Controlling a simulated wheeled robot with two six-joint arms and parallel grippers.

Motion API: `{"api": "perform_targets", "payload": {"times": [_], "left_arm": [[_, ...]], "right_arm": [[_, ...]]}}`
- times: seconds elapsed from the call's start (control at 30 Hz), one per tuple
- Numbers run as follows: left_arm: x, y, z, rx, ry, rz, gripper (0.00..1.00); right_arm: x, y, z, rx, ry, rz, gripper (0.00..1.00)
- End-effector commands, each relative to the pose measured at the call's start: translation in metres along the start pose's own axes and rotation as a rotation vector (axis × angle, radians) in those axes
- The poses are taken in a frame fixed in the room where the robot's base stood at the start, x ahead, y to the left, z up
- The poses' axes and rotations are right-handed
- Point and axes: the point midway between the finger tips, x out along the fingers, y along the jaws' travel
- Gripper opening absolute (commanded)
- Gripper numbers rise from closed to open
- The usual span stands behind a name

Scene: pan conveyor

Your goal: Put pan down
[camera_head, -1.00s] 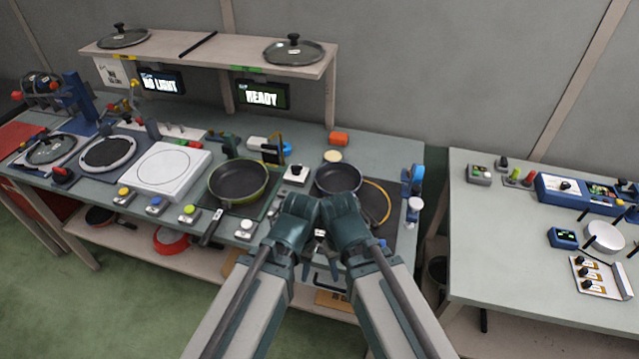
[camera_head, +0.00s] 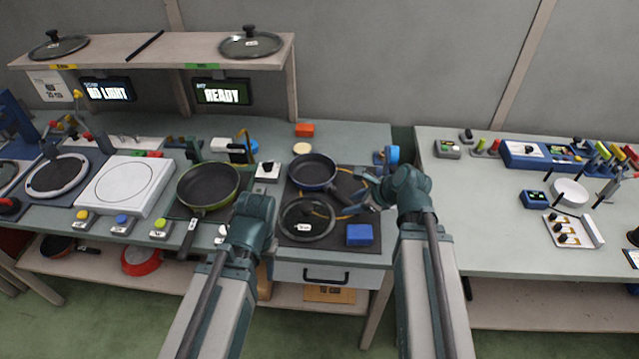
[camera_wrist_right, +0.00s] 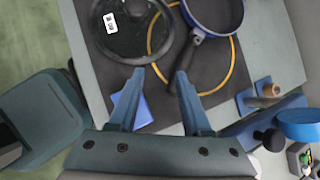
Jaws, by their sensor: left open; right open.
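A dark pan with a blue rim (camera_head: 312,170) sits flat at the back of a black mat (camera_head: 340,248) on the workbench. Its handle points toward the front right. My right gripper (camera_head: 366,196) is open just beyond the handle end. In the right wrist view my fingers (camera_wrist_right: 158,82) are spread and empty, with the pan handle (camera_wrist_right: 194,52) just ahead of the right finger, apart from it. My left gripper (camera_head: 254,212) is open at the mat's left; its fingertips are mostly hidden by its own body.
A glass lid (camera_head: 307,232) lies in front of the pan. A blue block (camera_head: 360,235) lies at the mat's front right. A yellow ring (camera_wrist_right: 236,72) shows on the mat. A green-rimmed pan (camera_head: 208,186) stands to the left. A gap separates the right table (camera_head: 470,240).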

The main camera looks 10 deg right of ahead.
Motion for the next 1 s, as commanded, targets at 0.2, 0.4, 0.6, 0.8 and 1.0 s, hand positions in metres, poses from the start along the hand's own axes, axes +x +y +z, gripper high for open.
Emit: {"api": "perform_targets", "payload": {"times": [0.2,0.4,0.6,0.8,1.0], "left_arm": [[0.004,0.000,0.000,0.000,0.000,0.000,0.50],[0.004,0.000,0.000,0.000,0.000,0.000,0.50],[0.019,0.002,-0.001,0.000,0.000,0.000,0.50],[0.047,0.004,-0.003,0.000,0.000,0.000,0.50],[0.063,0.006,-0.004,0.000,0.000,0.000,0.50]], "right_arm": [[-0.015,-0.033,-0.014,0.344,-0.085,-0.083,0.49],[-0.019,-0.040,-0.016,0.419,-0.106,-0.097,0.49],[0.000,-0.042,-0.017,0.417,-0.106,-0.096,0.49],[0.039,-0.046,-0.015,0.414,-0.104,-0.095,0.49],[0.062,-0.049,-0.011,0.415,-0.104,-0.095,0.49]]}}
